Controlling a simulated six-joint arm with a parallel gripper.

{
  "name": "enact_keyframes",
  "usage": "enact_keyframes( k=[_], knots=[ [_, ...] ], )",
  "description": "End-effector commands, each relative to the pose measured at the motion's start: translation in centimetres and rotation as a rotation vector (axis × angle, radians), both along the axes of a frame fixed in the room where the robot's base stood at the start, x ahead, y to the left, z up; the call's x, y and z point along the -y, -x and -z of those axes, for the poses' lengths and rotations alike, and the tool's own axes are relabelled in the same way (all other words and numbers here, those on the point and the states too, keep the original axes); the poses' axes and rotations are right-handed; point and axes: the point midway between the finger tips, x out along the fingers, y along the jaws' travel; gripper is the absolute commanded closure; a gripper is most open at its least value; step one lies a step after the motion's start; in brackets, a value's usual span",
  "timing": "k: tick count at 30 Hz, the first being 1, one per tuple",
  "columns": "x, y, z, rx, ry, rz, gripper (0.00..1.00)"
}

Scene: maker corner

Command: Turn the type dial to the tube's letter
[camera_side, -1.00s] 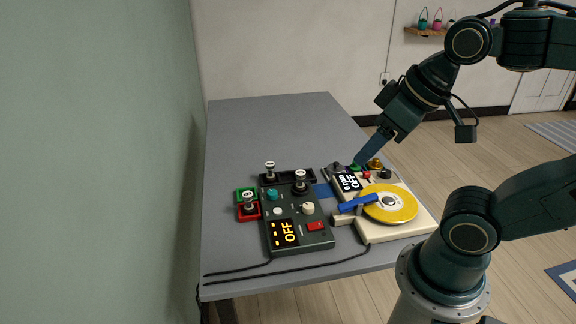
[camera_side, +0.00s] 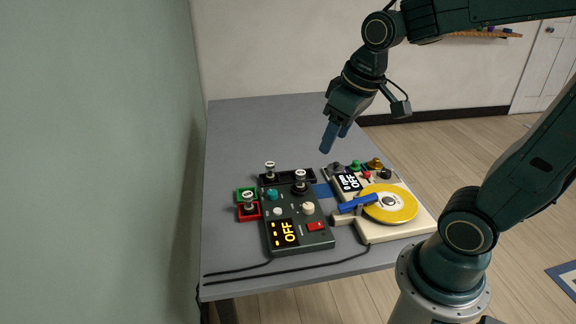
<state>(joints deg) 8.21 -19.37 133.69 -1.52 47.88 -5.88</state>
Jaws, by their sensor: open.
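A dark tester box (camera_side: 310,241) sits at the front left of the table. It has a teal knob (camera_side: 271,194), a cream knob (camera_side: 308,208), a small pale knob (camera_side: 278,211) and a red switch (camera_side: 316,226). Which knob is the type dial I cannot tell; the letters are too small.
A cream device (camera_side: 409,231) with a yellow disc (camera_side: 390,204), a blue arm and a display reading OFF stands on the right. A black rack (camera_side: 272,179) holds a tube (camera_side: 270,169). Another tube (camera_side: 248,198) stands by red and green trays. The table's back is clear.

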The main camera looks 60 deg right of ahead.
Motion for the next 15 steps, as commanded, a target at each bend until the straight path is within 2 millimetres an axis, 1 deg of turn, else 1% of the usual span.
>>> enact_keyframes(
  k=[1,6,11,15],
  knots=[
    [0.5,-0.8,0.5,-0.021,-0.002,0.004,0.47],
    [2.0,-3.2,2.3,-0.075,-0.008,0.012,0.47],
    [3.6,-5.2,4.3,-0.126,-0.017,0.018,0.47],
    [5.2,-6.9,6.5,-0.169,-0.030,0.022,0.47]
  ],
)
